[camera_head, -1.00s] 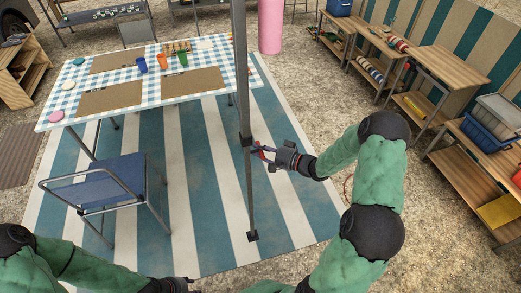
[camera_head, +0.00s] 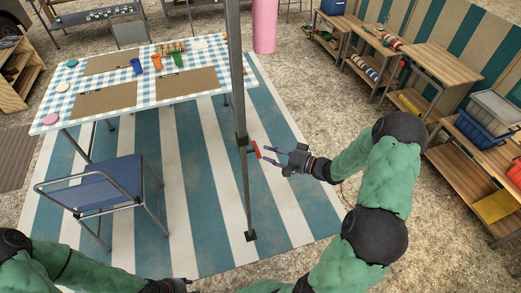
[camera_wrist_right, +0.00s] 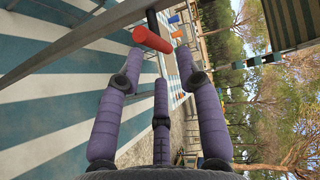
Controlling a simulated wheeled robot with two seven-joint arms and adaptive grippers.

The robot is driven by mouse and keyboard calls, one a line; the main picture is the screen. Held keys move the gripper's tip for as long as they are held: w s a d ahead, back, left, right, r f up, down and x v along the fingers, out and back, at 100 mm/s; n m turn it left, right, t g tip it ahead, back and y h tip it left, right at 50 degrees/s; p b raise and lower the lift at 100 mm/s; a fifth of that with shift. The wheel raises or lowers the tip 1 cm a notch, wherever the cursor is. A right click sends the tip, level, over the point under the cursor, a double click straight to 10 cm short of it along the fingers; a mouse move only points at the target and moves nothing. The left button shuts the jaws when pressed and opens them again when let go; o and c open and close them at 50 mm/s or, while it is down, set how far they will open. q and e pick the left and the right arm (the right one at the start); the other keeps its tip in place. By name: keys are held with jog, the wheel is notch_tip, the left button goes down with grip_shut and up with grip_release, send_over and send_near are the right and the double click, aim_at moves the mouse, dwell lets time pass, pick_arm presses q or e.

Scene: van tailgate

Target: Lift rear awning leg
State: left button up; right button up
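The awning leg (camera_head: 239,110) is a grey metal pole that stands upright, its dark foot (camera_head: 250,236) on the striped mat. A red lever (camera_head: 255,150) sticks out from its dark clamp. The lever also shows in the right wrist view as an orange-red cylinder (camera_wrist_right: 151,39), beside the pole (camera_wrist_right: 80,40). My right gripper (camera_head: 266,154) is open just right of the lever. In the wrist view its purple fingers (camera_wrist_right: 160,65) are spread and empty, with the lever beyond their tips. My left gripper (camera_head: 178,285) is at the bottom edge, too cut off to judge.
A table (camera_head: 130,97) with a checked cloth stands left of the pole, with a blue folding chair (camera_head: 103,188) in front. Wooden shelves (camera_head: 440,68) line the right side. The striped mat (camera_head: 190,190) around the pole's foot is clear.

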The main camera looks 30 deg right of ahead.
jog(key=v, duration=0.6)
jog(key=shift+a+f, duration=0.15)
jog(key=w+a+f+n+g+h, duration=0.1)
jog(key=a+f+g+h, duration=0.1)
jog(key=a+f, duration=0.6)
jog(key=w+a+f+g+h, duration=0.25)
jog(key=a+f, duration=0.35)
jog(key=f, duration=0.4)
jog(key=s+a+f+n+g, duration=0.3)
jog(key=s+a+g, duration=0.1)
jog(key=s+a, duration=0.3)
jog(key=s+a+f+n+g, duration=0.3)
jog(key=s+a, duration=0.5)
jog(key=s, duration=0.3)
jog(key=shift+s+f+n+g, duration=0.35)
jog(key=shift+f+g, duration=0.3)
jog(key=shift+g, duration=0.4)
jog(key=shift+w, duration=0.1)
